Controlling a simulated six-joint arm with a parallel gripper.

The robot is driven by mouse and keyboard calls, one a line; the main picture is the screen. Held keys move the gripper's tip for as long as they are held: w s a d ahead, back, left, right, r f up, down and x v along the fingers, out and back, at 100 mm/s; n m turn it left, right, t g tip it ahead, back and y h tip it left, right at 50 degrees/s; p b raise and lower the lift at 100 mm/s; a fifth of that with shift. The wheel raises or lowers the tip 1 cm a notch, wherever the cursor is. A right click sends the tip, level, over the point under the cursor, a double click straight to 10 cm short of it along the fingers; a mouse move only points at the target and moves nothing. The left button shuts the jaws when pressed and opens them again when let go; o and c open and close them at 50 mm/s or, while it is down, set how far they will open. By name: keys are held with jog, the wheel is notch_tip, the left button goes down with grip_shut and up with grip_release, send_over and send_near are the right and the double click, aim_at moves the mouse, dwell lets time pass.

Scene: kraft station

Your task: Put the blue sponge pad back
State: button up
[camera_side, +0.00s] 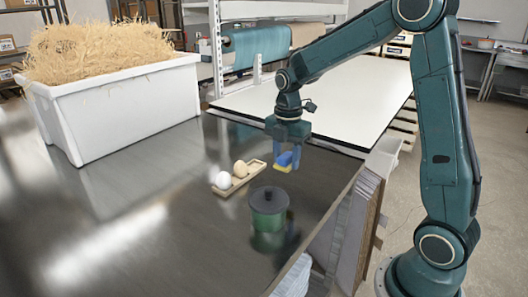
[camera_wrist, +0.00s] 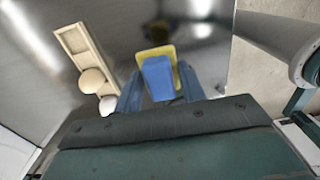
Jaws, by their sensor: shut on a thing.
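The blue sponge pad (camera_side: 287,158), with a yellow layer on its lower side, is held between the fingers of my gripper (camera_side: 286,152), above the dark metal table. In the wrist view the blue sponge pad (camera_wrist: 158,77) sits between the two blue fingers of my gripper (camera_wrist: 159,86), its yellow layer showing around the far edge. A narrow light-wood tray (camera_side: 256,167) lies on the table to the left of and below the gripper. It carries a white ball (camera_side: 222,180) and a tan ball (camera_side: 240,169); its far end is bare in the wrist view (camera_wrist: 72,38).
A dark green lidded pot (camera_side: 268,211) stands on the table in front of the tray. A white bin (camera_side: 120,108) of straw stands at the back left. A white board (camera_side: 335,98) lies behind the gripper. The table (camera_side: 130,205) is clear on the left.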

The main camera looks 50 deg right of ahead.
jog(key=w+d+r, duration=0.6)
jog(key=d+r, duration=0.1)
jog(key=r, duration=0.4)
jog(key=shift+w+d+r, duration=0.3)
jog(key=shift+w+r, duration=0.05)
send_over(279, 172)
notch_tip(279, 172, down, 16)
jog(key=shift+s+r, duration=0.1)
jog(key=shift+f, duration=2.1)
jog(key=shift+f, duration=0.1)
jog(key=o, duration=0.9)
jog(key=shift+o, duration=0.2)
